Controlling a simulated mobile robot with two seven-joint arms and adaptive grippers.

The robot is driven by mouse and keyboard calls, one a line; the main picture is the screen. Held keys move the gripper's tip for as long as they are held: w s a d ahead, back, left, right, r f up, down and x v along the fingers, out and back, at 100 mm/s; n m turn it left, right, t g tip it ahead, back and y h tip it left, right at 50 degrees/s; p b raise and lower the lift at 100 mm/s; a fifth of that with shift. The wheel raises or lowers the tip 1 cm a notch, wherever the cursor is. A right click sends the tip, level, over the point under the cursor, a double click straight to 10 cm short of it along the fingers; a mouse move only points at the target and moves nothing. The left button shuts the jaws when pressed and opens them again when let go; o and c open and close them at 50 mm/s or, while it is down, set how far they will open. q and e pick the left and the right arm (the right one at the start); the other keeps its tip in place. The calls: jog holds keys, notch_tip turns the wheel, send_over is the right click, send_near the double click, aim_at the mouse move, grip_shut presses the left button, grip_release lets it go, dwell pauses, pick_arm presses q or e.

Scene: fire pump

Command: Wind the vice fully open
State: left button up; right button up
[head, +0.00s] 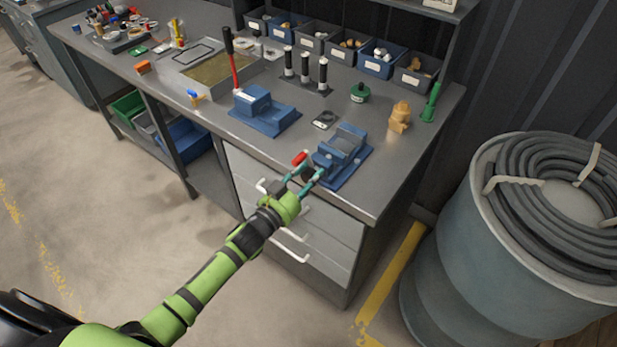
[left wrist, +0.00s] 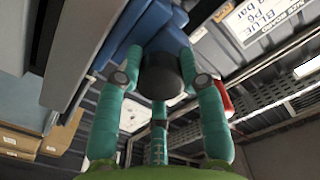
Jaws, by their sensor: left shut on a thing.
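The blue vice (head: 343,158) is bolted near the front right edge of the grey workbench, with a grey block or jaw area on top. A dark round hub (left wrist: 160,76) projects from its front, over the bench edge. A red handle grip (head: 300,158) sits at the hub's upper left in the head view; it also shows at the right of the hub in the left wrist view (left wrist: 222,97). My left gripper (head: 305,181) has its teal fingers closed around the hub. The jaw gap of the vice cannot be judged. My right gripper is not in view.
A small dark item (head: 324,120), a green-topped part (head: 360,93) and a brass fitting (head: 400,117) lie behind. White-handled drawers (head: 290,215) are below. A hose-topped drum (head: 500,240) stands right.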

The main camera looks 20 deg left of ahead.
pick_arm(q)
jog(key=shift+s+f+m, duration=0.1)
jog(key=shift+f+m, duration=0.1)
jog(key=shift+m, duration=0.7)
jog(key=shift+f+m, duration=0.2)
jog(key=shift+m, duration=0.7)
jog(key=shift+a, duration=0.1)
jog(key=o, duration=1.2)
jog(key=shift+c, duration=0.2)
jog(key=shift+r, duration=0.15)
jog(key=v, duration=1.2)
